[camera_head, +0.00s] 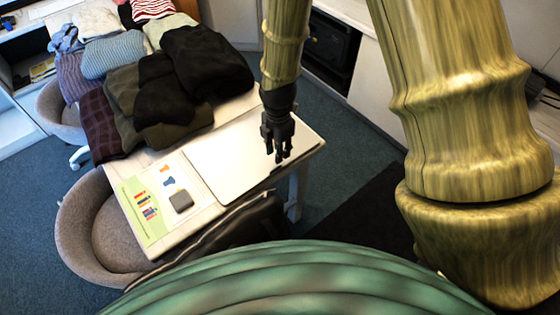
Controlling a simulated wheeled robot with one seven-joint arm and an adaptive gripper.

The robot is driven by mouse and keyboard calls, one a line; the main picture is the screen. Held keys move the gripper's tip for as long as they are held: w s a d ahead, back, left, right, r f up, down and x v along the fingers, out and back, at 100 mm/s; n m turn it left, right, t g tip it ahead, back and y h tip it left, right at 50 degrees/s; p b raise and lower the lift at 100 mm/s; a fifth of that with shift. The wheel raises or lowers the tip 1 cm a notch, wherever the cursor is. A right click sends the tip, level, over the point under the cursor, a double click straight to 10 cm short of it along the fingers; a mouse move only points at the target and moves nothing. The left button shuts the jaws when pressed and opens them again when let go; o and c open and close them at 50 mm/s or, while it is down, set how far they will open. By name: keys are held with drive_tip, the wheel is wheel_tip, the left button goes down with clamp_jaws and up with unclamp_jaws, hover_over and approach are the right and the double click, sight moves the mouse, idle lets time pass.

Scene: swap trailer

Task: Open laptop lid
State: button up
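A silver laptop (225,160) lies on the right end of the white table, and its lid looks shut and flat. My gripper (280,157) is black and points down over the right part of the laptop, near its front right edge. Its fingers show as narrow dark tips with a small gap between them and nothing seen held. I cannot tell whether the fingertips touch the lid or hover just above it. The gripper hides a part of the lid's right side.
Folded clothes (150,90) are piled on the table behind and left of the laptop. A printed sheet (146,212) with a small grey block (181,200) lies left of it. A grey chair (85,230) stands at the left, and a dark bag (240,225) is along the front edge.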

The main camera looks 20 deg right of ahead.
sight(279, 167)
drive_tip(key=shift+f+p, duration=0.7)
drive_tip(key=shift+f, duration=2.85)
clamp_jaws()
